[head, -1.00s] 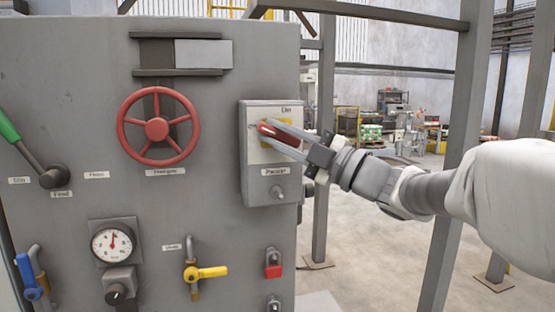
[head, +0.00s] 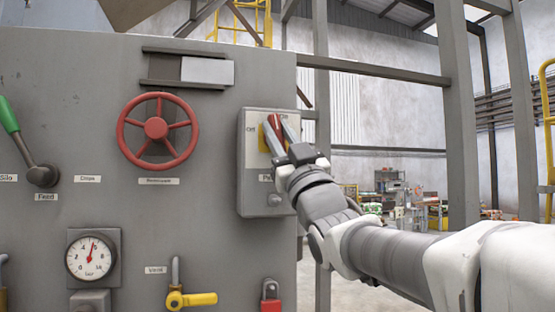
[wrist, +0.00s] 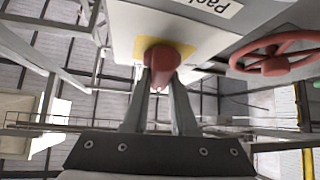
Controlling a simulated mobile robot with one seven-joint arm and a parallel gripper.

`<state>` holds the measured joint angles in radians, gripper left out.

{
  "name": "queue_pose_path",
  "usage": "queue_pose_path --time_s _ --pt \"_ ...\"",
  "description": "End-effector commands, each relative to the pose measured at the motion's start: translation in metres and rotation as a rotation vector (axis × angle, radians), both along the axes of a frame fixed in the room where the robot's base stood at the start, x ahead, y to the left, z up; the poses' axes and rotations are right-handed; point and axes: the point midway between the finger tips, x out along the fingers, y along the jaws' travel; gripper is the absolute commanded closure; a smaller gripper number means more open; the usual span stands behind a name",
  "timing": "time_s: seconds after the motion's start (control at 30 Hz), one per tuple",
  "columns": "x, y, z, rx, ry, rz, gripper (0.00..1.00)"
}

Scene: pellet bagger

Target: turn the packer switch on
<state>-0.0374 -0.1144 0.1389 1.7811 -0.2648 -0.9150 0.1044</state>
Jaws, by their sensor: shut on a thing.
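The packer switch is a red handle (head: 276,123) on a yellow plate, on a light grey box (head: 252,190) at the right edge of the panel. An "Off" label is to its left and an "On" label above it. The handle stands nearly upright, its top towards "On". My gripper (head: 279,133) is shut on the handle, one finger on each side, and comes in from the lower right. In the wrist view the red handle (wrist: 161,58) sits between the two fingertips, in front of the yellow plate (wrist: 187,48). The gripper hides part of the handle and box label.
A red handwheel (head: 156,130) is left of the box. A green-tipped lever (head: 9,115), a gauge (head: 90,257), a yellow valve handle (head: 192,300) and a red padlock (head: 271,304) are also on the panel. Grey frame posts (head: 449,120) stand behind my arm.

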Motion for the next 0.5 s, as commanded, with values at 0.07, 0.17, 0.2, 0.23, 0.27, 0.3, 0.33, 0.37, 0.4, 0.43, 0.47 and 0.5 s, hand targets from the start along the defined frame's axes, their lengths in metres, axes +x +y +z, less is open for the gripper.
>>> queue_pose_path --time_s 0.07,0.17,0.2,0.23,0.27,0.3,0.33,0.37,0.4,0.43,0.47,0.5 --pt "0.006 -0.0005 -0.0162 0.045 0.036 -0.003 1.0" --pt "0.0066 -0.0008 -0.0151 0.1 0.053 -0.004 1.0" --pt "0.0068 -0.0008 -0.0148 0.118 0.058 -0.004 1.0" --pt "0.0069 -0.0006 -0.0147 0.13 0.063 -0.004 1.0" --pt "0.007 -0.0006 -0.0144 0.141 0.066 -0.005 1.0" --pt "0.007 -0.0004 -0.0137 0.154 0.07 -0.004 1.0" --pt "0.0071 -0.0005 -0.0133 0.165 0.073 -0.004 1.0" --pt "0.0072 -0.0002 -0.0131 0.172 0.076 -0.003 1.0" --pt "0.0073 -0.0002 -0.013 0.182 0.079 -0.003 1.0" --pt "0.0073 -0.0002 -0.0127 0.187 0.081 -0.005 1.0" --pt "0.0074 -0.0001 -0.0125 0.191 0.082 -0.005 1.0" --pt "0.0074 -0.0002 -0.012 0.197 0.084 -0.004 1.0"
